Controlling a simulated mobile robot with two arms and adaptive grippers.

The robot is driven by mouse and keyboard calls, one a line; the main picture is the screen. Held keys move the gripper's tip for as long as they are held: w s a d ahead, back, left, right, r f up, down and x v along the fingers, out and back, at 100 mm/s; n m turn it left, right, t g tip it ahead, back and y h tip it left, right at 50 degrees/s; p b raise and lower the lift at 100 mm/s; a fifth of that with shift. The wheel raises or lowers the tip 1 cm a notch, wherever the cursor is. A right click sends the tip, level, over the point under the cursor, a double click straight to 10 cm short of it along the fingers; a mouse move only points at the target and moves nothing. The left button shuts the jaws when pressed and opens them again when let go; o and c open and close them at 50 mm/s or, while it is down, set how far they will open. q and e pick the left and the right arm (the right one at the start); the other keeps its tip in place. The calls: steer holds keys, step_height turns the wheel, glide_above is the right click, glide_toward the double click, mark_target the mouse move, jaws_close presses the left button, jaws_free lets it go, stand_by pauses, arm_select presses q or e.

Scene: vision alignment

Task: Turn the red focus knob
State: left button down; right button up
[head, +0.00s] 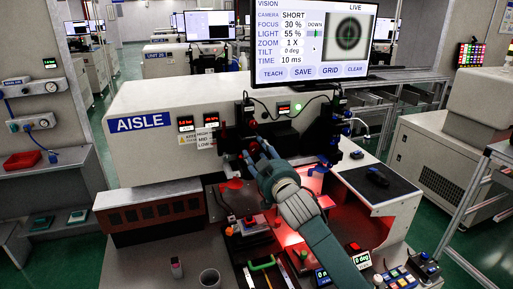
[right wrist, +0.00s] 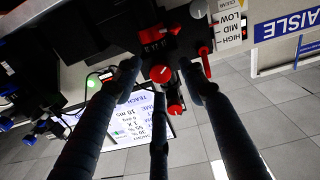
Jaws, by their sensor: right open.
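Several red knobs sit on the dark optics unit at the front of the white machine. In the right wrist view, one red knob (right wrist: 160,73) lies between my fingertips, and another red knob (right wrist: 176,108) is beside my middle finger. I cannot read which one is the focus knob. My right gripper (head: 258,153) is open, its fingers spread toward the knobs, which its fingers partly hide in the head view. It also shows large in the right wrist view (right wrist: 159,76); contact cannot be told. The monitor (head: 312,45) reads FOCUS 30 %. My left gripper is not in view.
A second dark unit with cables (head: 325,125) stands right of the knobs. Below is a red-lit work area (head: 290,235) with small fixtures. A black mouse (head: 377,177) lies on a dark pad at right.

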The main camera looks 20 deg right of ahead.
steer(key=shift+w, duration=0.85)
steer(key=shift+c, duration=0.3)
jaws_close()
steer(key=shift+f, duration=0.1)
